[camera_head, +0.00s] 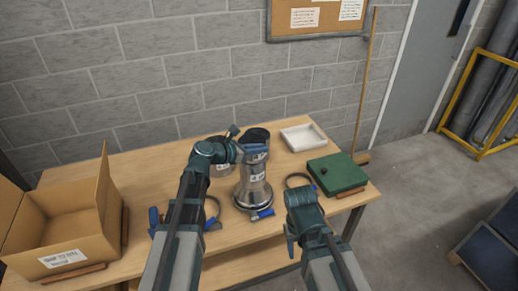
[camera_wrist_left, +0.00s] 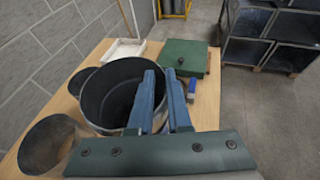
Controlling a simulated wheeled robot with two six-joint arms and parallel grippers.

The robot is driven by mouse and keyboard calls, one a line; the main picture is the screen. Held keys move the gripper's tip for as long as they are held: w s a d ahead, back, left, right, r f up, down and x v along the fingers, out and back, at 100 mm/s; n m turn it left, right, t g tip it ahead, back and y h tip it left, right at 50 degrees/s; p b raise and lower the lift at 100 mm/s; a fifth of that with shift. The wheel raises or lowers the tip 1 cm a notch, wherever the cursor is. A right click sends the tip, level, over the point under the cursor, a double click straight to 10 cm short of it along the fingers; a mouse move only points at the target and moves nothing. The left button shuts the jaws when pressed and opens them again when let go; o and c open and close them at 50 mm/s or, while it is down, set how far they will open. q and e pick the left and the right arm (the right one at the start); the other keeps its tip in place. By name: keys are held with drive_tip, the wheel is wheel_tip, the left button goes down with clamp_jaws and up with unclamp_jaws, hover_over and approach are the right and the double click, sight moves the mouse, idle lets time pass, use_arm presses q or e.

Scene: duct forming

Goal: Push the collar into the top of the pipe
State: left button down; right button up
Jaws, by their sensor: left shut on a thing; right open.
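A grey collar (camera_head: 258,157) with a dark open mouth and a white label is above the shiny metal pipe (camera_head: 252,192), which stands upright on the table. My left gripper (camera_head: 257,148) is shut on the collar's near wall. In the left wrist view, the collar (camera_wrist_left: 90,100) shows as a wide dark opening, with one blue finger of my left gripper (camera_wrist_left: 163,92) inside the rim and the other outside. The joint between collar and pipe is partly hidden, so I cannot tell how far the collar is seated. My right gripper (camera_head: 290,238) is open and empty near the front edge.
Another metal cylinder (camera_head: 221,170) stands close behind left of the pipe. A white tray (camera_head: 318,145), a green box (camera_head: 338,172) and a dark ring (camera_head: 299,180) lie right. An open cardboard box (camera_head: 35,245) stands left.

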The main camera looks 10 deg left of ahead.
use_arm(q)
drive_tip(key=shift+f+b, duration=0.75)
drive_tip(key=shift+f, duration=0.1)
idle(0.9)
drive_tip(key=c, duration=0.8)
unclamp_jaws()
drive_tip(key=p+v, duration=0.5)
drive_tip(key=v, duration=0.9)
drive_tip(key=shift+d, duration=0.1)
